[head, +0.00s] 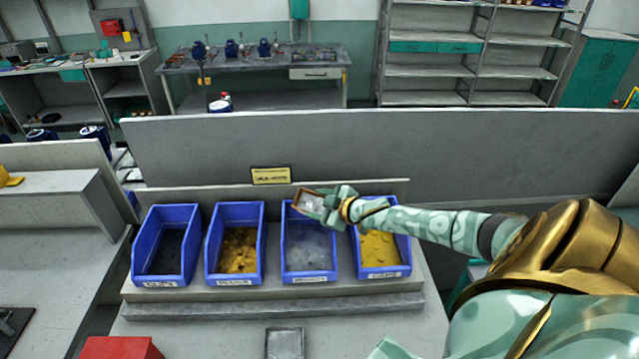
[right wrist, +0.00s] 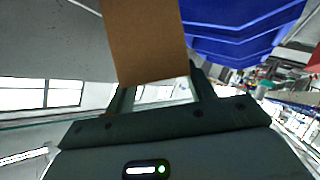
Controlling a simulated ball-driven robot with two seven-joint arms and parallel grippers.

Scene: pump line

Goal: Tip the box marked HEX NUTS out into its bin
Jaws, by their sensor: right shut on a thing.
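My right gripper (head: 335,204) is shut on a small brown cardboard box (head: 304,208). It holds the box over the back part of the blue bin with grey contents (head: 309,272). The box is tilted, its open side turned toward the head camera, with pale grey stuff visible inside. Its marking cannot be read. In the right wrist view the plain brown side of the box (right wrist: 145,42) sits between the fingers of my right gripper (right wrist: 160,90). My left gripper is not in view.
Other blue bins stand in the row: one dark inside (head: 165,250), one with brass-coloured parts (head: 237,250), and one with yellow parts (head: 381,250) under my right arm. A yellow sign (head: 271,176) stands behind. A grey tray (head: 285,343) and red box (head: 121,348) lie in front.

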